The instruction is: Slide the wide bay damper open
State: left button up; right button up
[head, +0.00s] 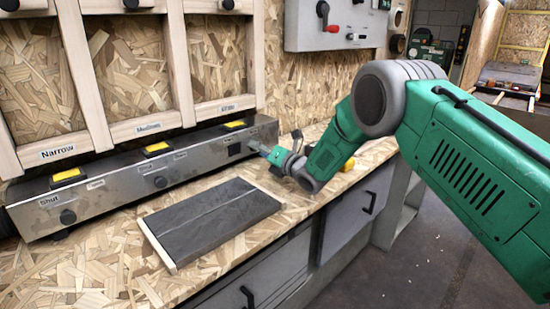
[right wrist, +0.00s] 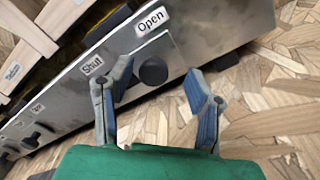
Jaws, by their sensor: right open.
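The wide bay damper's round black knob (right wrist: 153,70) shows in the right wrist view on the front of the metal duct box. It sits below and between the "Shut" label (right wrist: 92,65) and the "Open" label (right wrist: 151,20); its exact place along its travel is hard to tell. My right gripper (right wrist: 157,77) is open, one finger on each side of the knob, with visible gaps; contact is not seen. In the head view my right gripper (head: 262,149) is at the right end of the duct box (head: 110,190) and largely hides that knob. My left gripper is not in view.
The narrow damper knob (head: 68,217) and medium damper knob (head: 160,182) are farther left on the box. A grey control box (head: 335,25) hangs on the wall.

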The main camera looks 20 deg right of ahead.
jog(key=v, duration=1)
jog(key=shift+w+d, duration=0.1)
jog(key=shift+d, duration=0.1)
